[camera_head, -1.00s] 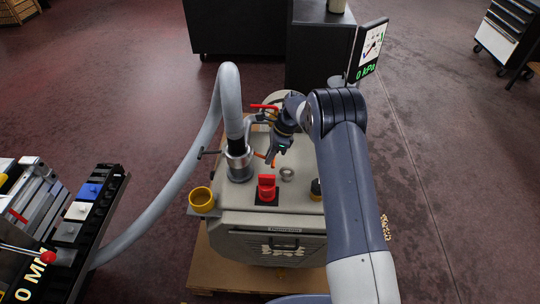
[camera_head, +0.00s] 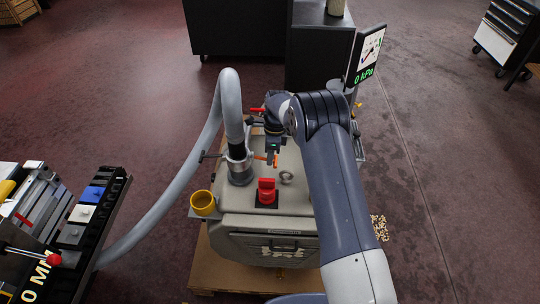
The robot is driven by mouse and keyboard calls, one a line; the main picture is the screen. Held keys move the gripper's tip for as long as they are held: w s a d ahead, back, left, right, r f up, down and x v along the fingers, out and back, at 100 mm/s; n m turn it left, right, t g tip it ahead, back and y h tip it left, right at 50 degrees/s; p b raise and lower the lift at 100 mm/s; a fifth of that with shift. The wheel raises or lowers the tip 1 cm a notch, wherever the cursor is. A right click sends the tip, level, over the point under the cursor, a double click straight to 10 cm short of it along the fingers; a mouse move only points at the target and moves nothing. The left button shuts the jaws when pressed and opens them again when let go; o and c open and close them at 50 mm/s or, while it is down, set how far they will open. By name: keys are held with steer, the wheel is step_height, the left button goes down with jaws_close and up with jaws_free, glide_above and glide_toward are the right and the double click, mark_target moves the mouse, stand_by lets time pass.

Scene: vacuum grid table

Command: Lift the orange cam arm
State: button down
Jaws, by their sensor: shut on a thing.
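The orange cam arm (camera_head: 261,157) is a small bar on the right side of the metal hose coupling (camera_head: 239,166), on top of the grey pump unit. My gripper (camera_head: 273,158) points down just right of the coupling, with its fingertips at the outer end of the orange arm. It is shut on the orange cam arm. The arm sticks out sideways, about level. My gripper hides the arm's outer end in part.
A thick grey hose (camera_head: 213,110) arches up from the coupling and down to the left. A red switch (camera_head: 267,192) stands in front of the coupling. A yellow cup (camera_head: 203,203) sits at the left edge. A gauge screen (camera_head: 367,55) reads 0 kPa.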

steer(key=shift+a+r+h, duration=0.1)
steer(key=shift+r+h, duration=0.55)
steer(key=shift+h, duration=0.65)
steer(key=c, duration=1.5)
jaws_free()
steer(key=v, duration=1)
steer(key=shift+w+a+r, duration=0.1)
steer(key=shift+w+r, duration=0.15)
steer(key=shift+r, duration=0.1)
